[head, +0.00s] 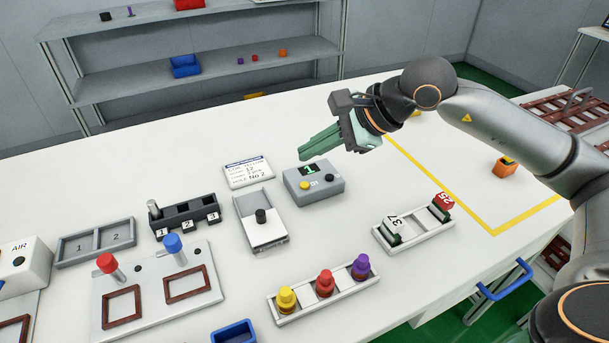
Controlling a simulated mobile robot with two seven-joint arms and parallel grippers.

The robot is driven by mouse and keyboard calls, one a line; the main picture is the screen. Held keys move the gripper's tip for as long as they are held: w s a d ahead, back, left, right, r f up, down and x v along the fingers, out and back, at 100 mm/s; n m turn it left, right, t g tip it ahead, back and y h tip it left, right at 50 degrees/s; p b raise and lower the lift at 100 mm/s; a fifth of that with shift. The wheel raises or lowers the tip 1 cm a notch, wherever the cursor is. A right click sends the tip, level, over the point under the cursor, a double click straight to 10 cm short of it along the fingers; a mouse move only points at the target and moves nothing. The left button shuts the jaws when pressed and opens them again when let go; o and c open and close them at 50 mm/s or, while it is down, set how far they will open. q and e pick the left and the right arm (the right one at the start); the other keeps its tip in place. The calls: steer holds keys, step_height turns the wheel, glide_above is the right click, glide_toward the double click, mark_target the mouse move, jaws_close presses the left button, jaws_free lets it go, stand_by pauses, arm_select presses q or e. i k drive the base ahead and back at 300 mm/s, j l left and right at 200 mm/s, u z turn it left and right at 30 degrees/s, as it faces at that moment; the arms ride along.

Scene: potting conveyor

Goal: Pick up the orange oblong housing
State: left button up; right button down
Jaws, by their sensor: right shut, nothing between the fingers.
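A small orange block-like piece (506,169), which looks like the orange housing, sits on the white table inside the yellow-taped area at the right. It has a dark and yellow patch on top, too small to make out. My right gripper (306,147) is above the middle of the table, its green fingers shut and empty, pointing left. It is well to the left of the orange piece, beyond my right arm's wrist. My left gripper is out of view.
A grey box with a green display (314,185) stands below my right gripper. A tray with white and red numbered blocks (421,239) and a rack of yellow, red and purple pieces (318,298) stand nearer. Yellow tape (445,185) bounds a mostly clear area.

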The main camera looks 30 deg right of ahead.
mark_target(501, 170)
steer(key=k, duration=1)
